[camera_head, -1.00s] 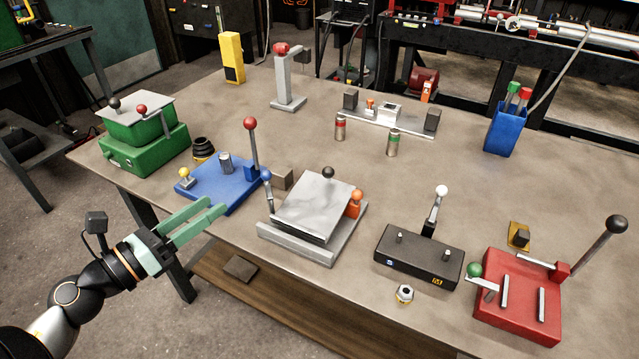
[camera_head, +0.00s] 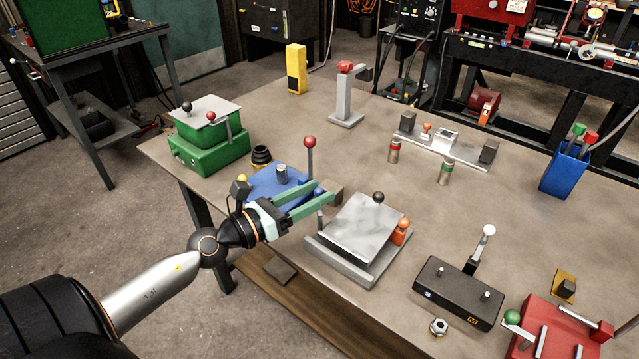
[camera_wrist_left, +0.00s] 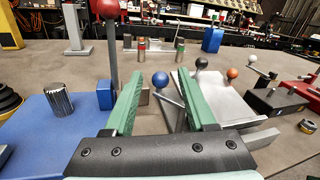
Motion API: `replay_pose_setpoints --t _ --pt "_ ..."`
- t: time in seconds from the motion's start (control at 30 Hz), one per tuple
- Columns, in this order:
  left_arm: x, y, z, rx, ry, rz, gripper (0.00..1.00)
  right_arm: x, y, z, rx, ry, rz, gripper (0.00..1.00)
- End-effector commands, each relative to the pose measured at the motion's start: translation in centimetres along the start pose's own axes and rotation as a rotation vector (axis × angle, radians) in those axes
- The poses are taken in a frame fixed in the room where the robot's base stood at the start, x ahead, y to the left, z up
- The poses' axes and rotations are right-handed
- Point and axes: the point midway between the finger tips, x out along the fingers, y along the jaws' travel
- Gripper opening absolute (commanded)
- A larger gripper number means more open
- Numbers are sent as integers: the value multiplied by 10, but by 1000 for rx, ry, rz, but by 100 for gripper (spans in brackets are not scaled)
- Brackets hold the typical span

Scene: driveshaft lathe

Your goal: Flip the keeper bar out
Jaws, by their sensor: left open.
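A small blue ball knob (camera_wrist_left: 160,79) on a thin grey bar stands by the left edge of a grey fixture with a tilted plate (camera_head: 362,225). I cannot tell for sure that this is the keeper bar. My left gripper (camera_head: 324,193) is open, reaching over the right end of the blue base (camera_head: 265,187). In the left wrist view the knob appears between the two green fingers, with space on both sides; contact does not show. In the head view the fingers largely hide the knob. My right gripper is not in view.
A red-knobbed lever (camera_head: 310,143) stands upright close behind the left fingers. The plate carries a black knob (camera_head: 379,197), with an orange knob (camera_head: 398,231) beside it. A black box (camera_head: 458,291) and a red fixture (camera_head: 560,335) stand right.

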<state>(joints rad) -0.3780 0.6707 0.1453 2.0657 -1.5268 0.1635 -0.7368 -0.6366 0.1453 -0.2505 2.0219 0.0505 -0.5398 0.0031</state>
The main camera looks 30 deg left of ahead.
Motion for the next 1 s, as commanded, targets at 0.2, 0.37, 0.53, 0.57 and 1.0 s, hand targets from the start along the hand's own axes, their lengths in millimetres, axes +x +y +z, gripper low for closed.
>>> replay_pose_setpoints --t 0.2,0.37,0.53,0.57,1.0 --pt "15 0 1 0 -1 0 56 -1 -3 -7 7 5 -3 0" --pt "17 0 0 -1 0 0 56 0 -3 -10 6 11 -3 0" --pt "17 0 -1 -1 0 -1 56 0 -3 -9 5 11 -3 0" --pt "17 0 -1 -1 0 -1 56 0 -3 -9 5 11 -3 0" --pt "17 0 -1 -1 0 -1 7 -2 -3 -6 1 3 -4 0"
